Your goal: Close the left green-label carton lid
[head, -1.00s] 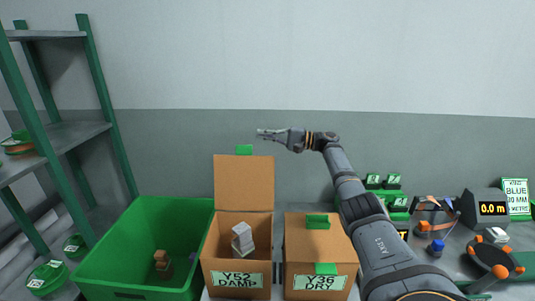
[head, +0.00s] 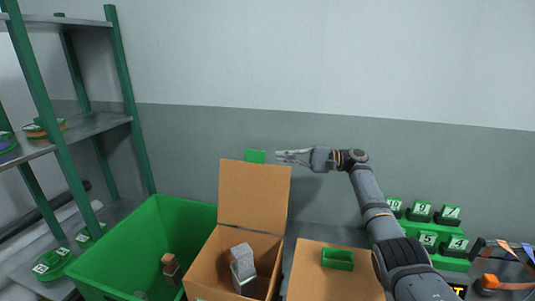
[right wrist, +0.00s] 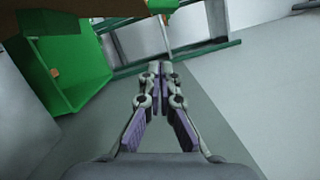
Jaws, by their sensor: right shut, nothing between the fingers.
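The left carton (head: 212,268) is open, and its brown lid (head: 254,197) stands up at the back with a green tab (head: 255,156) on its top edge. My left gripper is not in view.
A second carton (head: 318,280) with its lid down and a green tab stands to the right. A green bin (head: 105,262) is on the left, beside a shelf rack (head: 95,131). Green numbered blocks (head: 428,238) stand at the right. The wall behind is bare.

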